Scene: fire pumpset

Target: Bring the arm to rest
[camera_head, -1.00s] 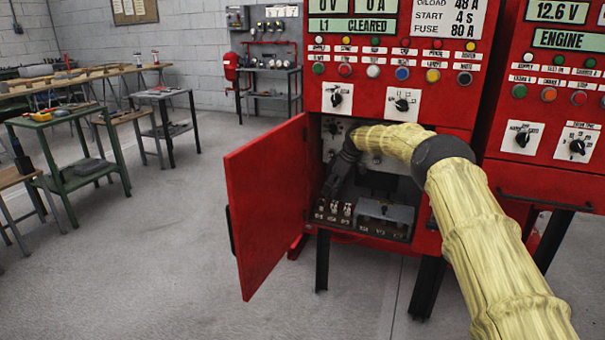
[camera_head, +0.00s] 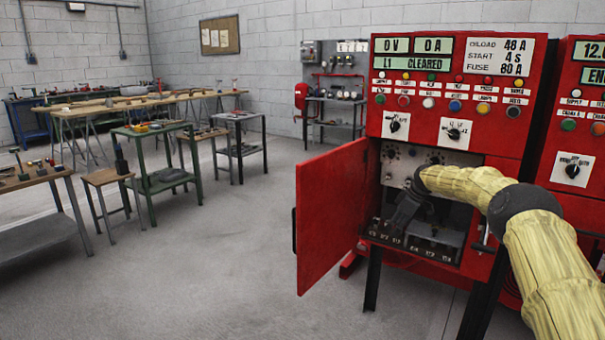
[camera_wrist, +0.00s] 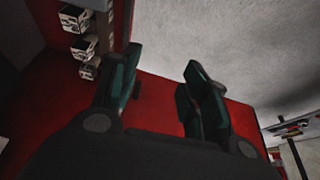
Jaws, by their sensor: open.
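My arm, in a yellow sleeve, reaches from the lower right into the open lower compartment of the red pump control panel (camera_head: 425,75) in the head view. My gripper (camera_head: 400,222) is dark and low contrast there, at the left side of the compartment above the fuse row. In the wrist view my gripper (camera_wrist: 160,88) shows two dark green fingers spread apart with nothing between them. Behind them lies the red face of the open cabinet door (camera_wrist: 160,105). The fuse blocks (camera_wrist: 80,30) show at the upper left of that view.
The red cabinet door (camera_head: 333,215) hangs open to the left of the compartment, close beside my gripper. A second red panel (camera_head: 580,140) stands at the right. Workbenches (camera_head: 155,150) stand at the left and back. The grey floor (camera_head: 200,270) is clear between.

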